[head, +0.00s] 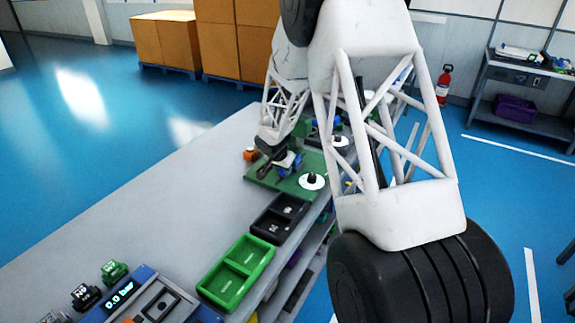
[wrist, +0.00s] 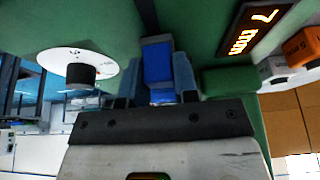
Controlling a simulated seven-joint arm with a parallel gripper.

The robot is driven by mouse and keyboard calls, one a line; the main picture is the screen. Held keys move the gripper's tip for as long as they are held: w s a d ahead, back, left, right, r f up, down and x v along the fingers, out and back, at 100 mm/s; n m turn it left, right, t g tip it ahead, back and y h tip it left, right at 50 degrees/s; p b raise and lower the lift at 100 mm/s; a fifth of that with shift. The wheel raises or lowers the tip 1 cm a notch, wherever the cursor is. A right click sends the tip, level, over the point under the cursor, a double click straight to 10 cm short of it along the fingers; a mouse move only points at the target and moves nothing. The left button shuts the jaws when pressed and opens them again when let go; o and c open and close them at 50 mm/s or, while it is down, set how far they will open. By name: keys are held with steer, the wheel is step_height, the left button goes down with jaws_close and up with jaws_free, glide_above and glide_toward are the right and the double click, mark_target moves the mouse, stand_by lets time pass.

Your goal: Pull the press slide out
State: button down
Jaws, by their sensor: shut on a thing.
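The press stands on a green base plate (head: 309,160) on the bench, and its green surface fills much of the wrist view. A blue block (wrist: 158,63), which looks like the press slide, sits in the middle of the wrist view. In the head view my gripper (head: 283,166) is low over the plate, and the blue part is mostly hidden there. A white disc with a black knob (head: 312,181) is beside it; the knob also shows in the wrist view (wrist: 80,74).
A lit display (wrist: 248,32) and small orange and white blocks (wrist: 297,47) are close by. The bench (head: 150,210) left of the press is clear.

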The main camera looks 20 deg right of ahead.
steer(key=shift+s+a, duration=1.75)
steer(key=c, duration=0.9)
jaws_free()
steer(key=shift+r, duration=0.2)
steer(key=shift+v, duration=3.75)
step_height(320, 180, up, 7)
